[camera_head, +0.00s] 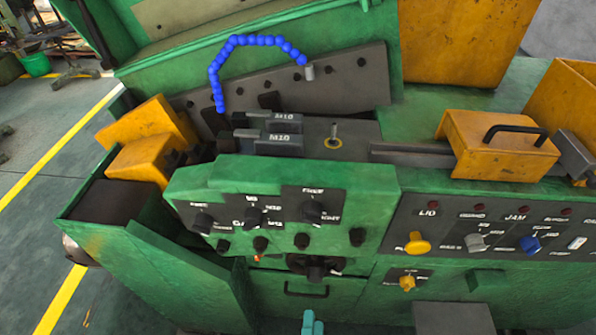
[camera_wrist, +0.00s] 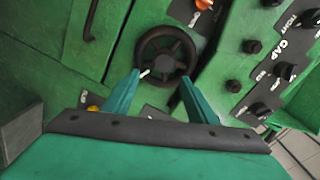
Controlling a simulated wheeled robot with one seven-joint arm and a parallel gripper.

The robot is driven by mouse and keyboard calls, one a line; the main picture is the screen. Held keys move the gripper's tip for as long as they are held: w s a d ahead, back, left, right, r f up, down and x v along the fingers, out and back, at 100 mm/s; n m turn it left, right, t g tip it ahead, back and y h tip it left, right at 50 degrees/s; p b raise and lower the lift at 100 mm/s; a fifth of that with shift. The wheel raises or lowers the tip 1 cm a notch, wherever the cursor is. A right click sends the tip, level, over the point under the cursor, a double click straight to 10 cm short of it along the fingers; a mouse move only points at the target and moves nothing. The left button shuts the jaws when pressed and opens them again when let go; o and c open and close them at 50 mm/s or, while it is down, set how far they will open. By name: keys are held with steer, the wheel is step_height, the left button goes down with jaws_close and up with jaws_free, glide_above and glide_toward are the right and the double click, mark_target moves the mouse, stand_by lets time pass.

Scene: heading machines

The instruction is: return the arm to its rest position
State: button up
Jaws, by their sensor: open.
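My gripper (camera_wrist: 160,98) shows in the wrist view with its two teal fingers apart and nothing between them. Beyond the fingertips is a dark handwheel (camera_wrist: 166,54) on the green machine front; I cannot tell the exact gap to it. In the head view only a small teal tip of my gripper (camera_head: 312,323) shows at the bottom edge, below the handwheel (camera_head: 315,267). The rest of my arm is out of the head view.
The green heading machine (camera_head: 150,275) fills most of the head view. Its control panel (camera_head: 400,220) carries several knobs. A blue segmented hose (camera_head: 213,72) arches above two dark blocks marked M10. Open floor (camera_head: 35,210) with yellow lines lies at left.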

steer(key=s+a+r+n+g+y, duration=0.1)
steer(key=s+a+r+n, duration=0.2)
steer(key=s+n, duration=0.8)
steer(key=shift+s+a+r+n+g, duration=0.2)
steer(key=shift+a+n+g, duration=0.2)
steer(key=shift+n, duration=1.6)
